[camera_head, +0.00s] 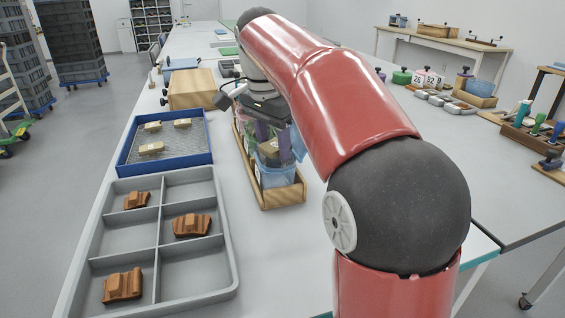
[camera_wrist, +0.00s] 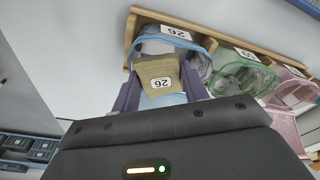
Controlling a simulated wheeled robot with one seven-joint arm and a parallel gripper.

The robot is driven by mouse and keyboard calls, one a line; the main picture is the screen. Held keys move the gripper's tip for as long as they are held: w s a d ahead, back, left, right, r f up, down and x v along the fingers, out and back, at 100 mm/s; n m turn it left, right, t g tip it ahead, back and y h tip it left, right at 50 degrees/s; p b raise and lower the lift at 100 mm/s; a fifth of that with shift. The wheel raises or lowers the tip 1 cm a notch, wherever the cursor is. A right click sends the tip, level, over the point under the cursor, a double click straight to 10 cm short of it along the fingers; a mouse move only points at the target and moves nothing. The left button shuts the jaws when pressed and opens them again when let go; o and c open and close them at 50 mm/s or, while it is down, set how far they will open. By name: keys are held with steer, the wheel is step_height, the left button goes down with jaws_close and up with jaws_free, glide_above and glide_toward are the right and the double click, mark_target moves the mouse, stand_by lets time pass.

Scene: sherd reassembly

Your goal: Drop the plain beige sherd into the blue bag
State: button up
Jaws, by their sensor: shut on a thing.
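The plain beige sherd (camera_wrist: 156,70), with a white label reading 26, is held between the purple fingers of my gripper (camera_wrist: 160,84) in the wrist view. The blue bag (camera_wrist: 203,64), tagged 26, stands open in the wooden rack. The sherd appears over its mouth; the exact height above the rim is hard to tell. In the head view, my gripper (camera_head: 272,140) points down at the blue bag (camera_head: 279,176) at the rack's near end, and the sherd is small and partly hidden there.
A green bag (camera_wrist: 240,78) and a pink bag (camera_wrist: 286,100) share the wooden rack (camera_head: 278,199). Left of it are a blue-rimmed tray (camera_head: 172,165) with beige sherds and a grey compartment tray (camera_head: 150,227) with brown sherds. A wooden box (camera_head: 192,90) stands farther back.

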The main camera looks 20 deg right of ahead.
steer(key=shift+f, duration=0.55)
steer(key=o, duration=1.1)
steer(key=r, duration=0.2)
steer(key=r+p, duration=0.1)
steer(key=r, duration=0.5)
steer(key=shift+s+a+p, duration=0.2)
steer(key=shift+a+p, duration=0.2)
steer(key=shift+s+f, duration=0.1)
